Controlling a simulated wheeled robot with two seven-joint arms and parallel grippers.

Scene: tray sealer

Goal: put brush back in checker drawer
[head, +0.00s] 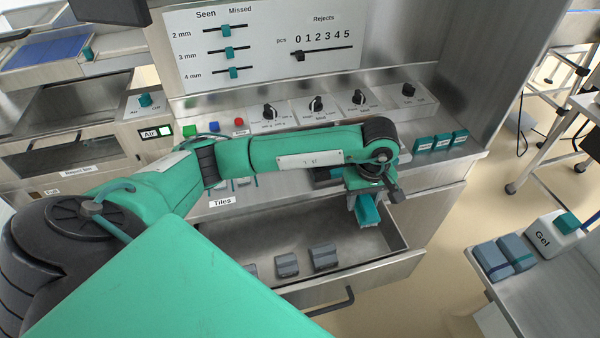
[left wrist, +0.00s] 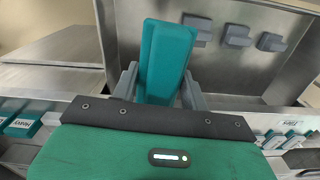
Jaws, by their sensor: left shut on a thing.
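My left gripper (head: 366,196) is shut on a teal block-shaped thing, which I take to be the brush (head: 367,212); no bristles show. The gripper is over the right part of an open metal drawer (head: 385,270) below the counter. In the left wrist view the brush (left wrist: 166,55) stands out between the fingers, with the drawer (left wrist: 225,68) behind it. I cannot tell whether the brush touches the drawer floor. My right gripper is not in view.
The drawer handle (head: 335,302) sticks out in front. Teal blocks (head: 442,141) stand on the counter's right end.

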